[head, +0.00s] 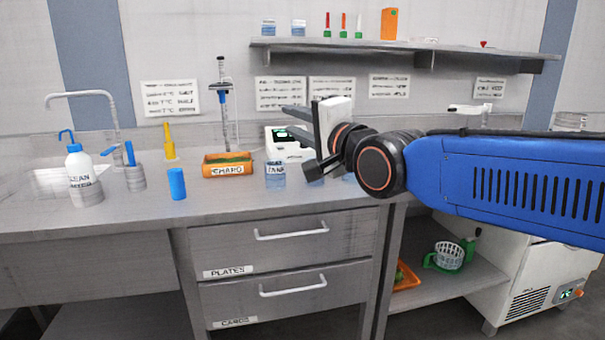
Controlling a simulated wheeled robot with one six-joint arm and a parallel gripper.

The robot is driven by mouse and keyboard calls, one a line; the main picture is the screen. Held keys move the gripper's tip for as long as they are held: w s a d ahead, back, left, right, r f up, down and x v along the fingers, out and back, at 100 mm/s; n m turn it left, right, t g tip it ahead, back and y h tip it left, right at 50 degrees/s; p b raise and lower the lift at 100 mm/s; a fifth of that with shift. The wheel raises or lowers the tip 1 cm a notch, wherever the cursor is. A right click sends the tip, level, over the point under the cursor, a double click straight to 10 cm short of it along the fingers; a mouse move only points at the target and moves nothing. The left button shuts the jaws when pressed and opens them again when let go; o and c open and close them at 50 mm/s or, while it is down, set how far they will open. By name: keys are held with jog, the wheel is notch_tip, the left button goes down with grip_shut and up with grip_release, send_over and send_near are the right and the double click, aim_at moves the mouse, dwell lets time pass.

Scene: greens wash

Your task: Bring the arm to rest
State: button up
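My gripper (298,140) is held out above the bench, at the end of my blue arm, pointing left. Its dark fingers look spread apart, with no object seen between them. It is in front of a small white device with a green display (281,135) and covers part of it. A clear labelled beaker (275,174) stands on the bench below and left of the fingers. More blue-clear glassware behind the gripper is partly hidden.
A wall shelf (400,46) runs above my arm. The drawers (290,240) are shut. The bench's front strip is clear.

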jog(key=s+d+f+n+g+h, duration=0.2)
jog(key=s+d+f+h, duration=0.15)
jog(key=d+f, duration=0.6)
jog(key=s+d+f+n+g+h, duration=0.2)
jog(key=d+f+h, duration=0.2)
jog(key=d+f, duration=0.55)
jog(key=s+d+f+n+g+h, duration=0.1)
jog(key=s+d+f+n+g, duration=0.1)
jog(key=s+d+f, duration=0.3)
jog(key=s+d+f+n+g+h, duration=0.2)
jog(key=s+d+f, duration=0.4)
jog(key=s+f, duration=0.6)
jog(key=s+n+g, duration=0.1)
jog(key=g, duration=0.1)
jog(key=shift+s+d+g, duration=0.2)
jog(key=shift+s+g, duration=0.1)
jog(key=shift+g, duration=0.1)
